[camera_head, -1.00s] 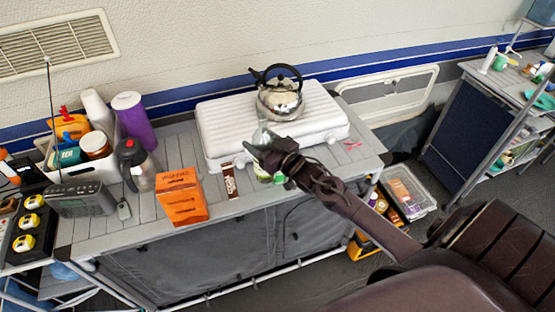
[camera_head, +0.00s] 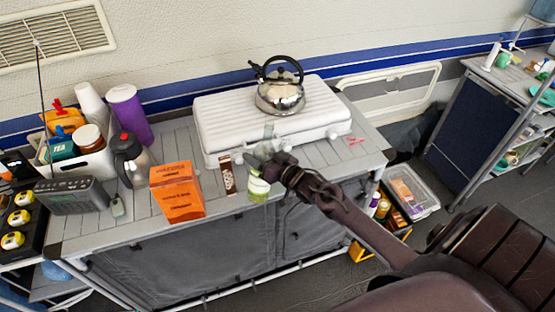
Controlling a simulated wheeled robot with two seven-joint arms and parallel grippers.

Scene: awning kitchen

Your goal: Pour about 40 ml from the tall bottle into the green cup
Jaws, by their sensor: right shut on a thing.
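The tall bottle (camera_head: 258,187) looks clear, with a green and pale label low on it and its neck pointing up. My right gripper (camera_head: 267,159) is shut on it around the middle and hides part of it. The bottle shows in front of the white case at the counter's front edge, roughly upright; I cannot tell if its base touches the counter. A small green thing that may be the green cup (camera_head: 502,61) stands on the far right table, well away from the gripper. My left gripper is out of view.
A kettle (camera_head: 281,95) stands on the white ridged case (camera_head: 215,121). A flask (camera_head: 132,158) and purple tumbler (camera_head: 128,112) stand farther left. A clear bin (camera_head: 412,190) is on the floor.

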